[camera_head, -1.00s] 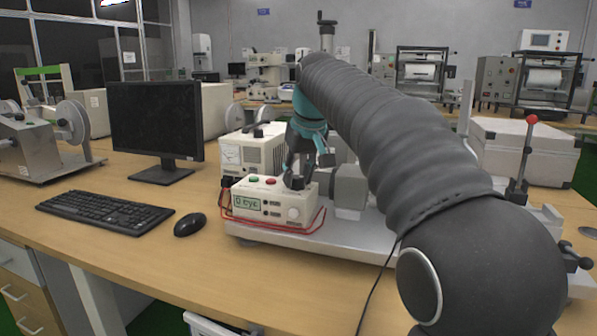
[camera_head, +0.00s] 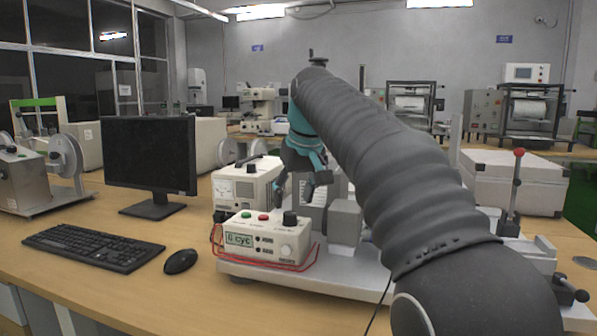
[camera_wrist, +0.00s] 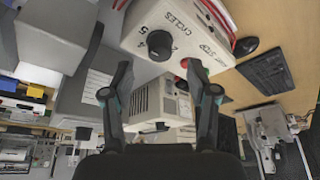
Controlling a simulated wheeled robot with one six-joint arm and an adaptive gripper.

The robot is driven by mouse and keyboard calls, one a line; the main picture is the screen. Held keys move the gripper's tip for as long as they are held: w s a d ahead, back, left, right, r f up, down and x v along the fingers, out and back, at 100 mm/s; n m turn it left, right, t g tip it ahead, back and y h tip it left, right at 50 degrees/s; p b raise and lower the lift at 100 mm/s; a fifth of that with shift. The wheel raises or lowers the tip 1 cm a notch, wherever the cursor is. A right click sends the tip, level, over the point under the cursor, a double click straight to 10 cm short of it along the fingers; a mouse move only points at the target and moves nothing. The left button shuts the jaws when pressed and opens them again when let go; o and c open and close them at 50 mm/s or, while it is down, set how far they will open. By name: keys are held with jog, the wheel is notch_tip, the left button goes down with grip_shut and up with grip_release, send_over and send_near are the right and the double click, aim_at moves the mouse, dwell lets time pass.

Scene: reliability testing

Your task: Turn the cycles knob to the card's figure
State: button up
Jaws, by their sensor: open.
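The black cycles knob (camera_head: 290,218) stands on top of the cream control box (camera_head: 262,254), at its right. In the wrist view the knob (camera_wrist: 160,45) sits under the word CYCLES, with printed numerals around it, only partly readable. The box's green display (camera_head: 239,240) shows one digit and "cyc"; the digit looks like 0 or 6. My gripper (camera_head: 302,186) is open and empty above the knob, clear of it. In the wrist view the fingers of my gripper (camera_wrist: 159,75) are spread to either side below the knob. I cannot make out a card with a readable figure.
A green button (camera_head: 246,214) and a red button (camera_head: 263,216) sit left of the knob. A cream power supply (camera_head: 240,188) stands close behind the box. A monitor (camera_head: 150,155), keyboard (camera_head: 92,246) and mouse (camera_head: 180,261) are to the left. Red wires loop around the box front.

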jog(key=v, duration=0.7)
jog(key=shift+r, duration=0.3)
jog(key=shift+s, duration=0.15)
